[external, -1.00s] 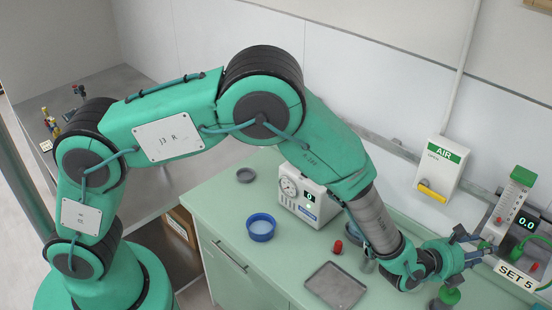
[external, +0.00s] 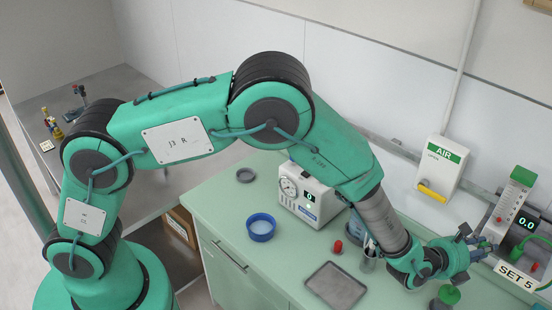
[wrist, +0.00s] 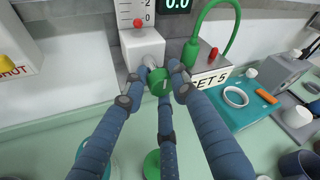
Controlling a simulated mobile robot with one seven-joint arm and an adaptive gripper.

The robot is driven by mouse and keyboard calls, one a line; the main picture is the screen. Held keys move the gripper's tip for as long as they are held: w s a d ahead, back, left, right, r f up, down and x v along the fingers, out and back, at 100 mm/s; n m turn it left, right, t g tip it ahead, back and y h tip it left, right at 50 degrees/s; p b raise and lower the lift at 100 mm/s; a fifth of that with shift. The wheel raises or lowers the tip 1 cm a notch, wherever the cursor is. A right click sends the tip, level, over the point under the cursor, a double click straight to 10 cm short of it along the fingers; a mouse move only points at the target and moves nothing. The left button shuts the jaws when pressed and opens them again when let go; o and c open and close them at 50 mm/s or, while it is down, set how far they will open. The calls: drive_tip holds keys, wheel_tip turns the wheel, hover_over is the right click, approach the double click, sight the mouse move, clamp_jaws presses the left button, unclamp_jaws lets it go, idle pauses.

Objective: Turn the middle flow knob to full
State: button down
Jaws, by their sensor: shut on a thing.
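In the wrist view, a round green knob (wrist: 159,80) with a white mark on its face projects from a white block (wrist: 143,48). It is below a scale with a red ball (wrist: 138,23) near the 0 line. My gripper (wrist: 160,76) has its blue-grey fingers closed around the knob's rim. The display (wrist: 177,4) above reads 0.0. In the external view, my gripper (external: 484,244) is at the front of the flow meter (external: 513,198), whose display (external: 527,221) also reads 0.0. The knob is hidden there by my fingers. No other flow knob can be made out.
A "SET 5" sign (external: 515,275) is beside my gripper. A green-topped object (external: 448,295) stands below it. A metal tray (external: 336,285), a blue bowl (external: 261,227) and a red knob-like piece (external: 338,246) are on the counter. A yellow-handled AIR box (external: 440,170) is on the wall.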

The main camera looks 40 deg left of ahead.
drive_tip(key=shift+d+f+b, duration=0.1)
drive_tip(key=shift+b, duration=0.65)
drive_tip(key=n+h+b, duration=0.1)
drive_tip(key=n+b, duration=0.1)
drive_tip(key=b, duration=0.2)
drive_tip(key=shift+s+f+t+b, duration=0.1)
drive_tip(key=shift+f+t+b, duration=0.1)
drive_tip(key=shift+t+b, duration=0.2)
drive_tip(key=n+h+b, duration=0.1)
drive_tip(key=b, duration=0.2)
drive_tip(key=shift+n+t, duration=0.3)
drive_tip(key=shift+n, duration=0.1)
drive_tip(key=n+b, duration=0.1)
drive_tip(key=b, duration=0.2)
drive_tip(key=shift+n+t+h+b, duration=0.3)
drive_tip(key=shift+t+h, duration=0.1)
drive_tip(key=n+t+b, duration=0.1)
drive_tip(key=n+b, duration=0.1)
drive_tip(key=b, duration=0.1)
drive_tip(key=shift+r, duration=0.1)
drive_tip(key=shift+r+b, duration=0.1)
drive_tip(key=shift+b, duration=0.35)
drive_tip(key=c, duration=1.4)
unclamp_jaws()
drive_tip(key=shift+d, duration=0.1)
drive_tip(key=shift+c, duration=0.2)
